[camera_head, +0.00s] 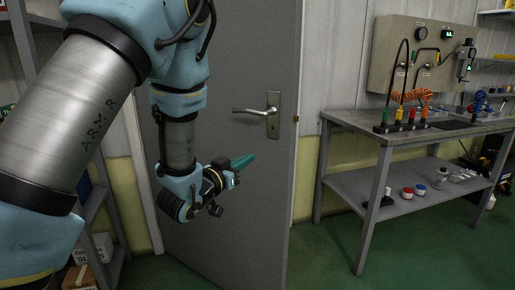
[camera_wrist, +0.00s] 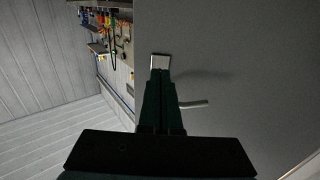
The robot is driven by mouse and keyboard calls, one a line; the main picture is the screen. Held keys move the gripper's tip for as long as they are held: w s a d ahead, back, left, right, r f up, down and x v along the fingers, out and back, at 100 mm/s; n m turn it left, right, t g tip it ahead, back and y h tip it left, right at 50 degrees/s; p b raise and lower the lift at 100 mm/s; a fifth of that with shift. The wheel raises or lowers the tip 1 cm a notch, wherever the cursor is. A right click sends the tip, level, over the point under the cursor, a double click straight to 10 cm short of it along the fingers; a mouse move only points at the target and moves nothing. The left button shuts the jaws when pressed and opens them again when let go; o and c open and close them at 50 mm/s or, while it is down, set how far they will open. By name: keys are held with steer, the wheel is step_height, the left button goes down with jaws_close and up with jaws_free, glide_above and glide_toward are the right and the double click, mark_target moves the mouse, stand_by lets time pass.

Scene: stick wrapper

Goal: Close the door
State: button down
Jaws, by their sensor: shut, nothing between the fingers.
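The grey door (camera_head: 235,75) stands ajar in the head view, its free edge on the right showing a latch. Its metal handle (camera_head: 257,111) sits near that edge on a plate (camera_head: 273,115). My gripper (camera_head: 250,160), with teal fingers, is shut and empty in front of the door, below the handle. In the wrist view the gripper (camera_wrist: 160,75) points along the door face (camera_wrist: 240,50); the handle lever (camera_wrist: 193,104) shows at right, and the fingers hide part of its plate (camera_wrist: 160,60). I cannot tell whether the fingers touch the door.
A grey workbench (camera_head: 350,122) with a lower shelf stands right of the door, below a wall panel (camera_head: 405,45) with gauges and hoses. A shelf rack (camera_head: 100,195) with boxes stands at left. Green floor (camera_head: 325,255) is clear between door and bench.

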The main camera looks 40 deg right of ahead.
mark_target(274, 142)
steer(key=p+x, duration=0.3)
steer(key=x, duration=0.9)
steer(key=shift+d, duration=0.3)
